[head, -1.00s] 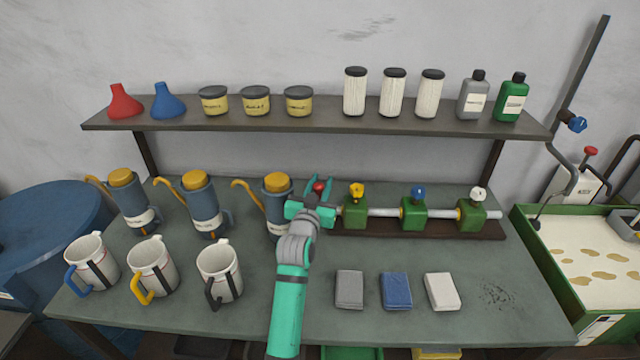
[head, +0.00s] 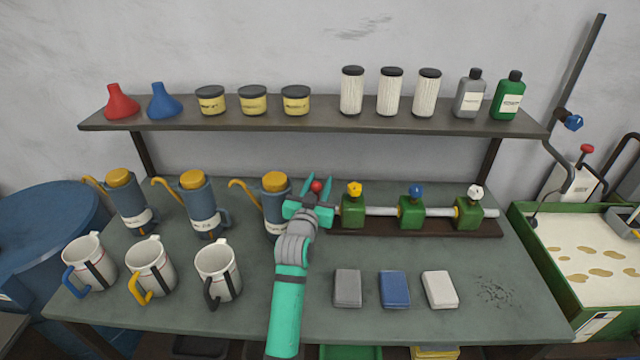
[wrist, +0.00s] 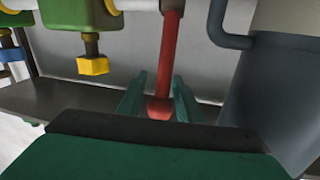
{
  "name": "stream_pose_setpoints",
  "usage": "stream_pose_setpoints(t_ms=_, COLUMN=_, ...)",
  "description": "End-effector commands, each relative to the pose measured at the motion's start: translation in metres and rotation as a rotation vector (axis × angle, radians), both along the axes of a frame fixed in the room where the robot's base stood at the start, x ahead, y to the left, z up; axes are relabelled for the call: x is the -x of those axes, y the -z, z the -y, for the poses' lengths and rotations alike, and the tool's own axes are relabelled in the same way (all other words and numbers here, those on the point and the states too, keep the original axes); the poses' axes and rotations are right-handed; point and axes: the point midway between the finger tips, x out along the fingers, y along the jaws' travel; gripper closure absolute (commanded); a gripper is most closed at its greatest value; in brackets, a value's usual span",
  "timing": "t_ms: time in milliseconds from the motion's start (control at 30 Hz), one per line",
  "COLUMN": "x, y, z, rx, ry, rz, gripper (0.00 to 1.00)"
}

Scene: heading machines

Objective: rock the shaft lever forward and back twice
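The shaft rig is a pale metal shaft (head: 381,211) through green blocks on a dark base, toward the back of the bench. A red lever with a round red knob (head: 316,187) stands at the shaft's left end. In the wrist view the red lever (wrist: 171,50) hangs down from the top, with its knob near the centre. My gripper (head: 318,183) is at the lever, one green finger on each side of the knob. The fingers look spread, with a small gap beside the knob; firm contact is not visible. The lever's foot is hidden behind my gripper in the head view.
A blue can (head: 275,205) with a yellow lid stands close left of my gripper. Yellow (head: 355,189), blue (head: 416,193) and white (head: 476,192) knobs top the green blocks. Mugs (head: 218,272) and small blocks (head: 395,289) stand in front. A loaded shelf (head: 330,125) runs behind.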

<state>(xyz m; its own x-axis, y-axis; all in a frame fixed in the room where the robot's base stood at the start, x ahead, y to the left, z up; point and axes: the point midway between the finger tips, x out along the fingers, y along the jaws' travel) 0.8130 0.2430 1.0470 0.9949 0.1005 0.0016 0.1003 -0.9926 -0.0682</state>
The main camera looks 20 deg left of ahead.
Motion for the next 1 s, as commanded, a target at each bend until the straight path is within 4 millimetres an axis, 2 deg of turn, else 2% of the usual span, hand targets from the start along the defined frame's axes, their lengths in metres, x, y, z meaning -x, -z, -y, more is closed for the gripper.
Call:
stream_pose_setpoints(t_ms=167, x=0.016, y=0.001, z=0.001, rx=0.003, ry=-0.001, rz=0.001, gripper=0.68)
stream_pose_setpoints(t_ms=600, x=0.092, y=0.001, z=0.01, rx=0.003, ry=0.0, rz=-0.001, gripper=0.68)
stream_pose_setpoints(t_ms=800, x=0.106, y=0.001, z=0.012, rx=0.001, ry=0.002, rz=-0.001, gripper=0.68)
stream_pose_setpoints(t_ms=1000, x=0.108, y=0.001, z=0.012, rx=0.0, ry=0.002, rz=-0.001, gripper=0.68)
